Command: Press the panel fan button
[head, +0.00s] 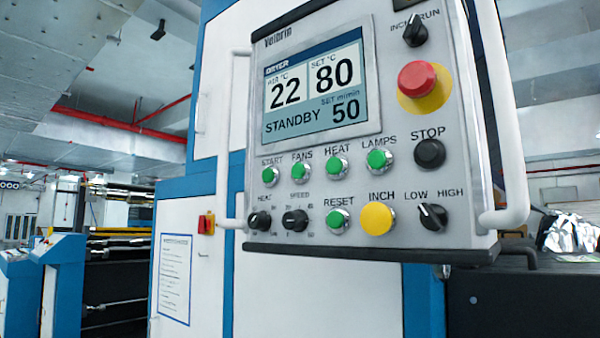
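The control panel (290,225) is a grey box, tilted in the picture, close in front of me. The fan button, labelled FANS (301,171), is a green round button in a metal ring in the upper button row. It sits between the green START button (270,176) and the green HEAT button (337,166). The display (318,88) reads DRYER, 22, SET 80, STANDBY and 50. Nothing covers the fan button. Neither of my grippers shows in the head view.
Near the fan button are the green LAMPS button (380,160), black STOP button (429,153), green RESET button (338,221), yellow INCH button (377,218) and a red emergency stop (417,79). White handles (508,130) flank the panel. A blue and white cabinet (190,260) stands behind.

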